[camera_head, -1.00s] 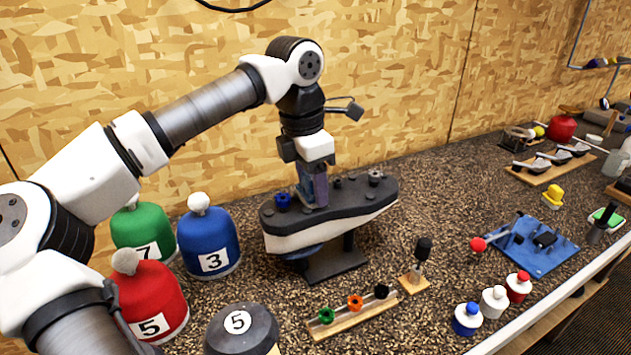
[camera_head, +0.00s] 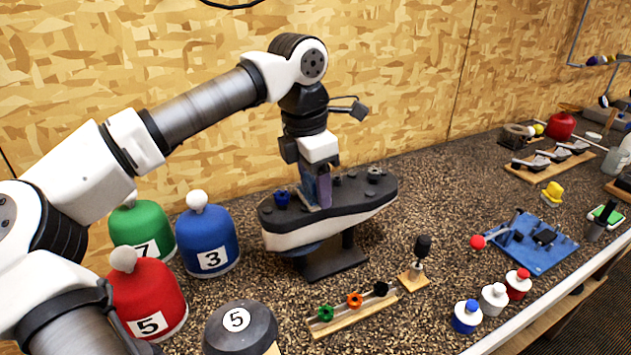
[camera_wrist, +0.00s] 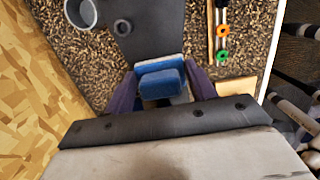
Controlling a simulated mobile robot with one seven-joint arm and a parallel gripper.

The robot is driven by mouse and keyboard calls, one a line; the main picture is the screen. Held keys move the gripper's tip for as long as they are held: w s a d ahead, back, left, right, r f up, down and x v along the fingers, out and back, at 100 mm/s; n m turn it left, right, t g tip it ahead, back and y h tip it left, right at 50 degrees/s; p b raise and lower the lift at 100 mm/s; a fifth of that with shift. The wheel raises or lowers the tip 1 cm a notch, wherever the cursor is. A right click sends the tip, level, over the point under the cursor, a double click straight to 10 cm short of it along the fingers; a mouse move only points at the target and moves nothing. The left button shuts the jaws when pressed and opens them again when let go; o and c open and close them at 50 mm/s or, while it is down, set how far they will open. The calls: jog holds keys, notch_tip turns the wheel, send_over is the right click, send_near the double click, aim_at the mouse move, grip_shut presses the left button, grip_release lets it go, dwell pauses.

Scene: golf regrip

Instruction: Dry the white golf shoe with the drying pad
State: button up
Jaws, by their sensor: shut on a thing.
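The white golf shoe (camera_head: 290,238) is held sole-up on a dark stand (camera_head: 338,262). Its dark sole (camera_head: 350,195) faces up and carries a blue cleat (camera_head: 283,198) at the left and dark and grey studs to the right. The sole also shows in the wrist view (camera_wrist: 150,40). My gripper (camera_head: 318,202) points down over the sole's left-middle part. It is shut on a blue block with a paler lower edge, which looks like the drying pad (camera_wrist: 160,82). The pad is at the sole; its underside is hidden, so contact cannot be told.
Green (camera_head: 140,232), blue (camera_head: 208,245) and red (camera_head: 145,300) numbered covers and a dark one (camera_head: 240,328) stand at left. A wooden cleat rack (camera_head: 352,312) and a black-handled tool (camera_head: 422,248) are in front.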

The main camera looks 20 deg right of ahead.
jog(key=shift+w, duration=0.25)
jog(key=shift+r, duration=0.2)
notch_tip(320, 180, up, 7)
jog(key=p, duration=0.5)
jog(key=shift+f, duration=0.1)
dwell(0.4)
